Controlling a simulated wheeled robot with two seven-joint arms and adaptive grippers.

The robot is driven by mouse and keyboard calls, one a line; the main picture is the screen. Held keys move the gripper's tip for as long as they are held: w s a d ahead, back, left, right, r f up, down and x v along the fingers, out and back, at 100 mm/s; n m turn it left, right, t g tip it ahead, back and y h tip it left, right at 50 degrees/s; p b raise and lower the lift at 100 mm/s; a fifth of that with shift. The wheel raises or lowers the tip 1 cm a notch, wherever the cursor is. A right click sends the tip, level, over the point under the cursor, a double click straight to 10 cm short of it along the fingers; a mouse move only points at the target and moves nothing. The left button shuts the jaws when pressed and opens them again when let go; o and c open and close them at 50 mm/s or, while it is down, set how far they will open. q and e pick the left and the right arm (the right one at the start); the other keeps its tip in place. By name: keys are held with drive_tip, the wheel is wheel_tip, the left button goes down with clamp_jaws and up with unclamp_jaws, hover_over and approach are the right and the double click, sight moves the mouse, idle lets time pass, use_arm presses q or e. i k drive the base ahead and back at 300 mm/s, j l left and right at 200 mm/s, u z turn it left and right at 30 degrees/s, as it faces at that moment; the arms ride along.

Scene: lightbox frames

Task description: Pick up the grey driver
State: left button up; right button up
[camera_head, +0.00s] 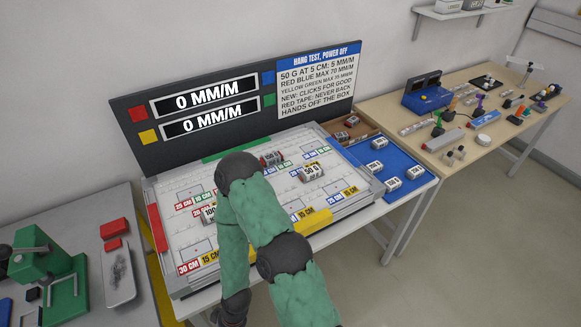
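A grey block (446,139), which may be the grey driver, lies on the wooden bench at the right, near its front left part. It is too small to identify with certainty. My green arm links with dark joints rise from the bottom middle and cover part of the white board. I cannot tell whether they belong to one arm or both. No gripper fingers can be made out, and no gripper is near the grey block.
The wooden bench (497,140) also holds a blue device (428,95), a blue-and-red piece (484,118) and several small coloured tools. The white board (180,255) carries labelled cylinders. A blue tray (408,172) with cylinders stands beside it. Floor at right is clear.

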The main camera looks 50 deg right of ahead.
sight(272, 158)
drive_tip(key=l+z, duration=0.65)
drive_tip(key=z, duration=0.2)
drive_tip(key=i+l+z, duration=0.1)
drive_tip(key=l+z, duration=0.3)
